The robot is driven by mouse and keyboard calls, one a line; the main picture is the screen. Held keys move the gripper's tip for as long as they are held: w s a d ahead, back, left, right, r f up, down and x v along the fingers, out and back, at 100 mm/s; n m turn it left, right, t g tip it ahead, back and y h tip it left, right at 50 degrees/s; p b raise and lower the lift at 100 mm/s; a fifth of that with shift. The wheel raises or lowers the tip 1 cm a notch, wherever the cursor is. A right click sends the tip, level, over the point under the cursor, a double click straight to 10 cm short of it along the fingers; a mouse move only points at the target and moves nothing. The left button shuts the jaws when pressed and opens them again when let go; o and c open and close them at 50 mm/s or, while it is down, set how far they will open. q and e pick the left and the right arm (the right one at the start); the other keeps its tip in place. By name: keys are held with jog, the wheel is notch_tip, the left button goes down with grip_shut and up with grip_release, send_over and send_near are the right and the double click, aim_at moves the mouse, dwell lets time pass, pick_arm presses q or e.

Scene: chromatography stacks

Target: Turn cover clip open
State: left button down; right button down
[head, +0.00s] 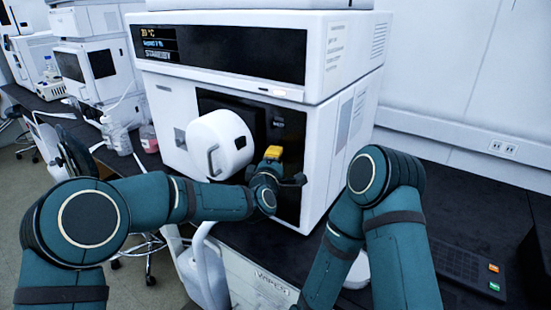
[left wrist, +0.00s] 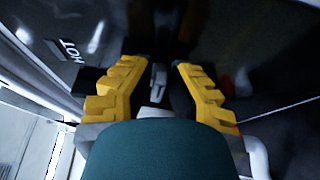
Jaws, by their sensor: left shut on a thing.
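The cover clip (left wrist: 158,82) is a small pale grey lever on a dark, glossy cover (left wrist: 225,35), seen between my yellow fingertips in the left wrist view. My left gripper (left wrist: 160,75) is shut on the clip, with one finger on each side of it. In the head view my left gripper (head: 273,152) is at the dark front of the white instrument (head: 325,120), right of a round white door (head: 220,145). It hides the clip there. My right arm bends down at the right, and its gripper is not in view.
A label reading HOT (left wrist: 68,50) is on the dark surface at the left of the wrist view. The instrument stands on a black bench (head: 460,210). A dark flat device (head: 465,265) lies at the right. Bottles (head: 118,138) stand at the left.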

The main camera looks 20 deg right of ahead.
pick_arm(q)
jog(key=shift+w+a+r, duration=0.1)
jog(key=shift+r, duration=0.1)
jog(key=c, duration=1)
grip_release()
jog(key=shift+w+f, duration=0.1)
jog(key=shift+f, duration=0.05)
jog(key=v, duration=1.2)
jog(key=shift+f, duration=0.1)
